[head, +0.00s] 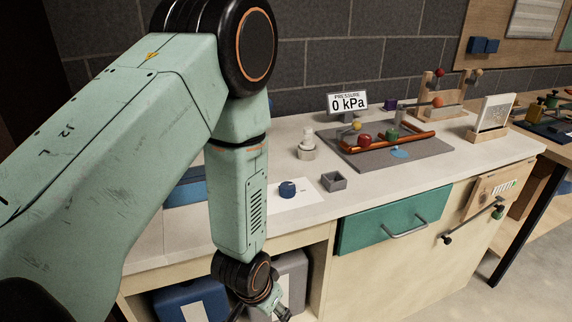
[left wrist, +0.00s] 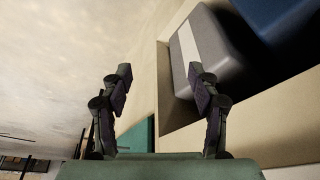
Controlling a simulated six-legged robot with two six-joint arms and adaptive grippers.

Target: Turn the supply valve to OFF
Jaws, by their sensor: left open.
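A grey board (head: 432,148) on the counter carries an orange pipe (head: 410,140) with a red knob (head: 365,140), a green knob (head: 392,135) and a small yellow knob (head: 357,126). I cannot tell which of them is the supply valve, and no OFF mark is readable. A pressure display (head: 347,102) behind reads 0 kPa. My left gripper (head: 270,308) hangs low in front of the open cabinet, well away from the board. In the left wrist view its fingers (left wrist: 162,82) are apart with nothing between them. My right gripper is not in view.
A blue knob-like piece (head: 288,189), a small grey open box (head: 333,181) and a whitish stacked piece (head: 307,148) stand on the counter. A teal drawer (head: 362,232) is below. A grey bin (head: 292,275) and a blue bin (head: 190,305) sit in the open cabinet.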

